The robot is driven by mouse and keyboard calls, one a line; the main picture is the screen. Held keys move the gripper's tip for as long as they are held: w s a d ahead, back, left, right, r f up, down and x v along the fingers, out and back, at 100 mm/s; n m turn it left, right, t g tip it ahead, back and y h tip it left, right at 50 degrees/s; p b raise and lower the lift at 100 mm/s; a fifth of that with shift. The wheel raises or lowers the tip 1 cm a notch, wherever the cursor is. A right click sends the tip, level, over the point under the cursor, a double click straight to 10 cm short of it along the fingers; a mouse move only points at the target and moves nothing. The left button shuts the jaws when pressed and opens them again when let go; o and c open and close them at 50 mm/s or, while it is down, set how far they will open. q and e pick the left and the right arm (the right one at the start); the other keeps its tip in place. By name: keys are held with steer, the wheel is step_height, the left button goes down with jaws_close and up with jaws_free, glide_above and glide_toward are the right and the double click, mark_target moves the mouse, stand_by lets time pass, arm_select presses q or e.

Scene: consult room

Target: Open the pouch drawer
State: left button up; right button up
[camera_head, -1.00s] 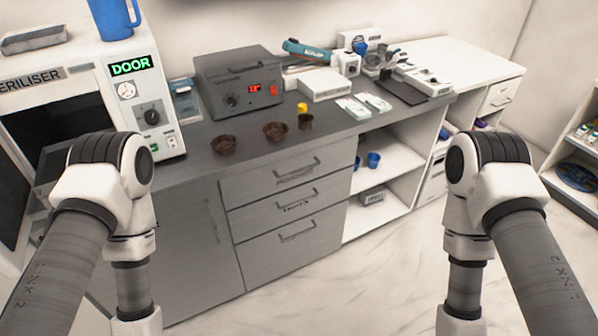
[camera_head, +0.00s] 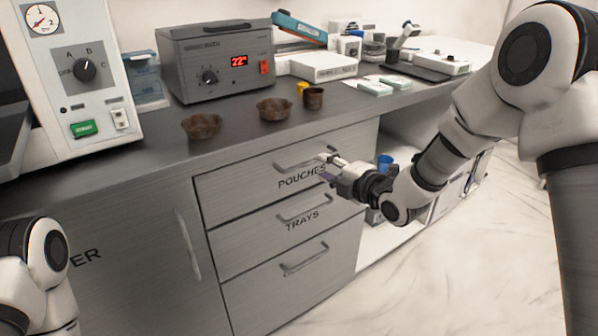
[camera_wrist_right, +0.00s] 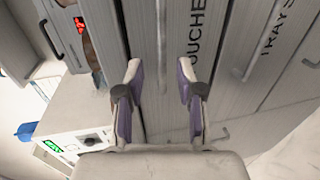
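The pouch drawer (camera_head: 240,191) is the top drawer of the grey cabinet, marked POUCHES, and it is shut. Its bar handle (camera_head: 295,162) is above the label; part of it is close to my right gripper. My right gripper (camera_head: 328,165) is in front of the drawer's right half. In the right wrist view its two fingers (camera_wrist_right: 160,82) are spread apart with nothing between them. There the handle (camera_wrist_right: 161,45) runs ahead, in line with the gap, and appears apart from the fingers. My left gripper is not in view; only part of my left arm shows.
The TRAYS drawer (camera_head: 260,226) and another drawer (camera_head: 290,285) lie below, both shut. Brown bowls (camera_head: 202,126) and a cup (camera_head: 313,98) stand on the counter above. An open shelf with a blue cup (camera_head: 385,161) is to the right, partly behind my arm.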

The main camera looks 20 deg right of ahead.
mark_target(313, 163)
steer(key=x, duration=0.6)
steer(key=shift+w+a+f, duration=0.15)
steer(key=shift+w+f, duration=0.05)
jaws_close()
steer(key=shift+s, duration=0.1)
